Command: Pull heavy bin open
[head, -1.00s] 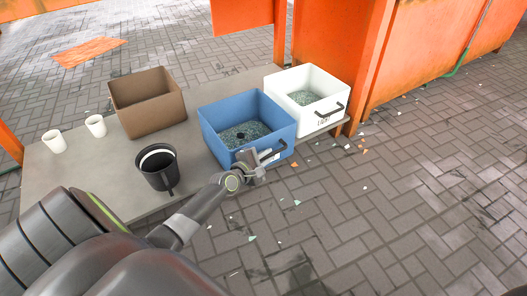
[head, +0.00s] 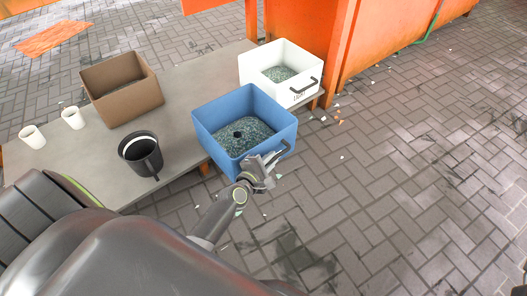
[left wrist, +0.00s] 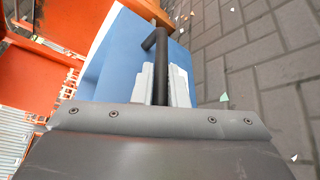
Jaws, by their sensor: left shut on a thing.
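A blue bin (head: 222,115) holding grey-green flakes and a small dark round thing juts out past the front edge of the grey table (head: 190,75). My left gripper (head: 268,164) is shut on the dark bar handle (head: 286,150) on the bin's front. In the left wrist view the handle (left wrist: 161,60) runs between the two pale fingers, against the blue wall (left wrist: 120,62). Any writing on the blue bin's front is hidden by the gripper. My right gripper is not in view.
A white bin (head: 302,94) with a handle and a label seeming to read LIGHT stands behind at right. A brown bin (head: 130,104), a black bucket (head: 145,158) and two white cups (head: 33,137) stand left. Orange panels (head: 400,35) rise behind. The paving at right is mostly clear, with small scraps.

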